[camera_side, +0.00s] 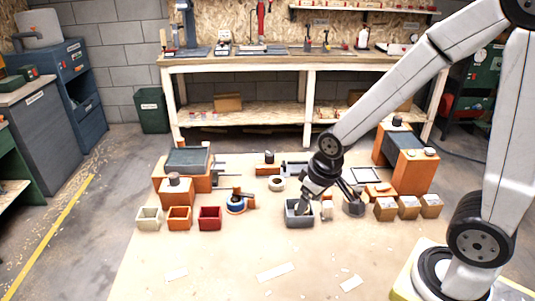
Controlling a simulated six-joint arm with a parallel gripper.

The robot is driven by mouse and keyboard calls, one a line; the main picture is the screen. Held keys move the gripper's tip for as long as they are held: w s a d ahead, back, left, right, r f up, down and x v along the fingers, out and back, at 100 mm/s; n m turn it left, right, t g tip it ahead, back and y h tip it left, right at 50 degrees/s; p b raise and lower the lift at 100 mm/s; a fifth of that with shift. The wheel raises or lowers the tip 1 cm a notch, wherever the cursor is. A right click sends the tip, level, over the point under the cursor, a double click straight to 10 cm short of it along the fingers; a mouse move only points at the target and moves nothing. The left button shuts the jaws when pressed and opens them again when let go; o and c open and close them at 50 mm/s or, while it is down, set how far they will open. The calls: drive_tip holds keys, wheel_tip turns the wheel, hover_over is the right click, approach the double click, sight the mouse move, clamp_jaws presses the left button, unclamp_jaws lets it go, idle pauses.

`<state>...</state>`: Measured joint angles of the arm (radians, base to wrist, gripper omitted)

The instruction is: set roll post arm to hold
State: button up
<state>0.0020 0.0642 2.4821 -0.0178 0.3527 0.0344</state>
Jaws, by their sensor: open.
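A small post stand (250,201) in orange-brown stands left of centre on the pale work surface, with a blue-and-white roll (235,206) at its left. This looks like the roll post; its arm is too small to make out, so I cannot tell how it is set. My gripper (303,208) points down at a grey open box (299,219), right of the roll post and apart from it. The fingertips are small and dark and partly hidden by the box, and I see nothing held. I cannot tell whether they touch the box.
A grey tool cup (354,207) and several brown boxes (409,208) stand to the right. A white ring (277,184) lies behind. The front surface is clear except for paper scraps (276,271).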

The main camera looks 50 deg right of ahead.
drive_tip(key=w+d+f+m, duration=0.1)
drive_tip(key=w+f, duration=0.1)
drive_tip(key=w, duration=1.2)
drive_tip(key=m+t+h, duration=0.1)
drive_tip(key=m+t, duration=0.1)
approach(236, 185)
drive_tip(key=x, duration=0.3)
drive_tip(key=shift+r, duration=0.2)
drive_tip(key=shift+f+g, duration=0.15)
drive_tip(key=shift+g, duration=0.15)
drive_tip(key=shift+x, duration=3.75)
drive_tip(key=shift+w+d, duration=0.1)
clamp_jaws()
